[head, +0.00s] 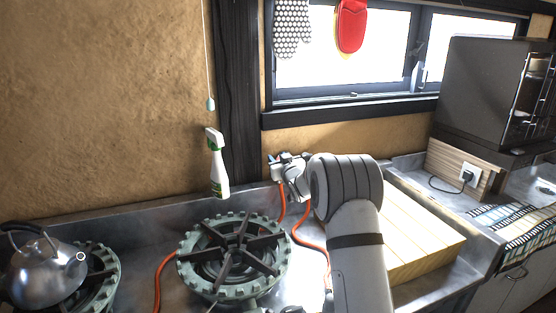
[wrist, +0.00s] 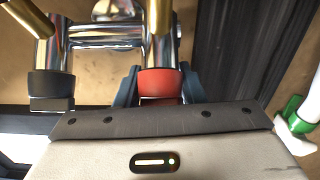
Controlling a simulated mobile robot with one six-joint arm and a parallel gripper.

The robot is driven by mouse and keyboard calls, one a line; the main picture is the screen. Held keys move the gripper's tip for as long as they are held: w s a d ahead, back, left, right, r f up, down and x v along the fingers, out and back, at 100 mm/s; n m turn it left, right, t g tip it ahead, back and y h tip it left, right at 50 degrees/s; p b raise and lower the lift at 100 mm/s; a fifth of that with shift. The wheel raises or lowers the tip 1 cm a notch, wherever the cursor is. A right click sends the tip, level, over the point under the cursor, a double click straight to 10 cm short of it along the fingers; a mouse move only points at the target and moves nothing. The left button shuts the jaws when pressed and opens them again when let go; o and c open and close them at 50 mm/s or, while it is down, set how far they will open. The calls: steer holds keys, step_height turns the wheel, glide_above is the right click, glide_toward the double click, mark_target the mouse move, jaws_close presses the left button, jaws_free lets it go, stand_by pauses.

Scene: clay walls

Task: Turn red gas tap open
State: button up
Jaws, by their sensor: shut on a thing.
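The red gas tap (wrist: 161,83) is a short red collar on chrome pipework, in the middle of the wrist view. My gripper (wrist: 159,90) has its two dark blue fingers on either side of the red tap and is shut on it. A second tap, black (wrist: 51,86), sits on the same pipework to the left, outside the fingers. In the head view, my gripper (head: 287,163) is at the wall pipework behind the counter. The red tap is too small and covered to make out there.
A green gas burner (head: 232,290) stands on the metal counter, with orange hoses (head: 306,231) behind it. A spray bottle (head: 217,165) is left of my gripper. A kettle (head: 45,272) sits on another burner. A wooden board (head: 425,237) lies right of my arm.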

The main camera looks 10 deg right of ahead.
steer(key=shift+a+n+y, duration=0.1)
steer(key=shift+n+y, duration=0.4)
steer(key=shift+n, duration=0.1)
steer(key=n+g+y+p, duration=0.1)
steer(key=n+y+p, duration=0.1)
steer(key=n+y, duration=0.1)
steer(key=shift+a+r+n, duration=0.1)
steer(key=shift+n, duration=0.3)
steer(key=n+g+y+p, duration=0.2)
steer(key=n+p, duration=0.1)
steer(key=shift+s+a+n+g, duration=0.15)
steer(key=shift+n+g, duration=0.15)
steer(key=n+g+y+p, duration=0.2)
steer(key=n+p, duration=0.1)
steer(key=shift+s+a+f+n+g, duration=0.15)
steer(key=shift+a+f+n+g, duration=0.05)
steer(key=shift+n+g, duration=0.1)
steer(key=shift+s+a+f+n+g+y+p, duration=0.1)
steer(key=shift+f+n+g+y+p, duration=0.15)
steer(key=shift+n+p, duration=0.2)
steer(key=shift+n+g+y+p, duration=0.15)
steer(key=shift+n+g+p, duration=0.2)
steer(key=shift+n, duration=0.1)
steer(key=o, duration=0.9)
